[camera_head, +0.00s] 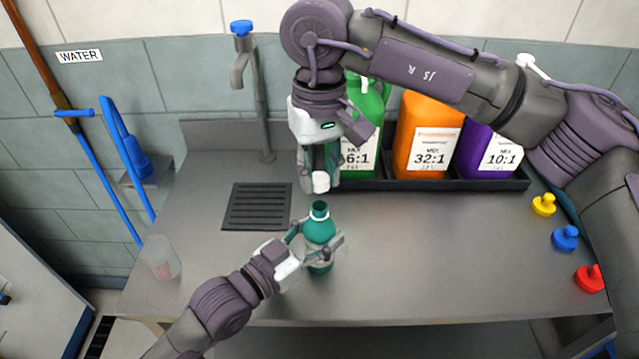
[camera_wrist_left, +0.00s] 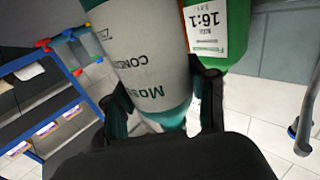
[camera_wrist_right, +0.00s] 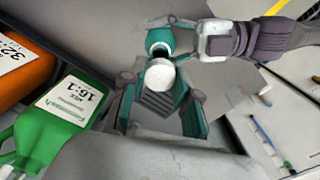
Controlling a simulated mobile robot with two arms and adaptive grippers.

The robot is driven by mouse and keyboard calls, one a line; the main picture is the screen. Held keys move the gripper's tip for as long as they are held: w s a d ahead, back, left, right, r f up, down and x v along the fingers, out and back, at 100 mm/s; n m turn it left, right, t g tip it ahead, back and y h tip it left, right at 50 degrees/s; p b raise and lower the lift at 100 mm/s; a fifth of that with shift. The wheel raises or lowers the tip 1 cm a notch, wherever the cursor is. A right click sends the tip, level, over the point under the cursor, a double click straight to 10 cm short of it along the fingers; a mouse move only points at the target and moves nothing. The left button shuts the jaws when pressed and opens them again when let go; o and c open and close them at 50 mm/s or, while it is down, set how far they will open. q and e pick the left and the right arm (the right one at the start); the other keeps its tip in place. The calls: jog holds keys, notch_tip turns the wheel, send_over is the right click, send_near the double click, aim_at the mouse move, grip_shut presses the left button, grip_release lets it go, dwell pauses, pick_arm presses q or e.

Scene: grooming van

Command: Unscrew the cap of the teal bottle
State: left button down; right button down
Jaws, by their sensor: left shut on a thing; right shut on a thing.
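The teal bottle (camera_head: 319,228) stands upright on the grey counter, its neck bare and open at the top. My left gripper (camera_head: 318,246) is shut around its body. In the left wrist view the bottle's white label (camera_wrist_left: 145,60) fills the space between the fingers. My right gripper (camera_head: 321,178) points down above the bottle, shut on the white cap (camera_head: 321,184). The cap is apart from the neck, with a small gap below it. In the right wrist view the cap (camera_wrist_right: 160,75) sits between the fingers and partly covers the bottle (camera_wrist_right: 170,42).
A dark tray (camera_head: 400,185) behind holds a green jug (camera_head: 368,110), an orange jug (camera_head: 428,115) and a purple jug (camera_head: 487,140). A drain grate (camera_head: 257,207) and a clear cup (camera_head: 160,257) are left. Yellow, blue and red knobbed pieces (camera_head: 565,238) lie right. The counter's centre right is clear.

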pick_arm(q)
jog(key=shift+c, duration=1.3)
grip_release()
